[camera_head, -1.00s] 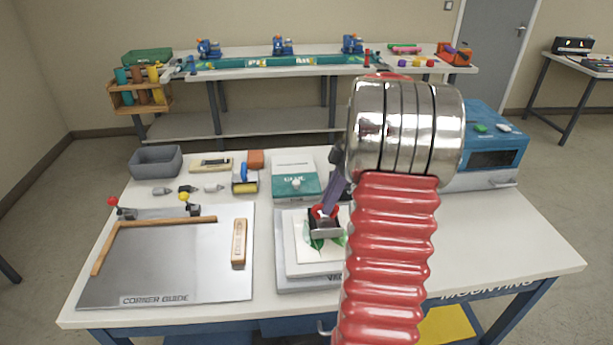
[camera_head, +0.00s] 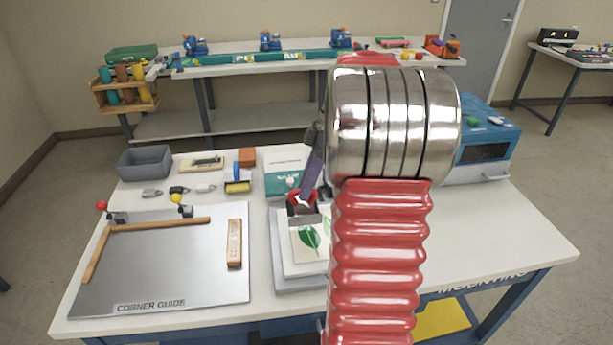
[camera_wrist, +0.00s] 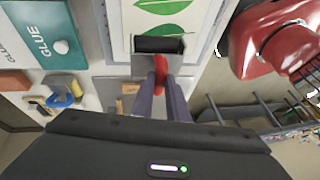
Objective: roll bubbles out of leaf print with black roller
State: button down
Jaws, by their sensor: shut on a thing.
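The leaf print (camera_head: 308,240), a pale sheet with green leaves, lies on a white and grey stack on the table. It shows also in the wrist view (camera_wrist: 162,12). My gripper (camera_wrist: 161,82) is shut on the red handle of the black roller (camera_wrist: 158,45). In the head view the roller, partly hidden by my gripper, sits at the print's far edge (camera_head: 303,207). The black roller lies across that end of the print; I cannot tell whether it presses on it. My red arm hides the right part of the print and stack.
A corner guide board (camera_head: 165,265) with wooden strips lies at left. A yellow roller (camera_head: 238,186), a green glue box (camera_head: 285,182) and a grey bin (camera_head: 144,162) stand behind. A blue machine (camera_head: 485,140) is at right. The table's front right is clear.

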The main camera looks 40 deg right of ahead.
jog(key=shift+r, duration=1.6)
jog(key=shift+s, duration=0.1)
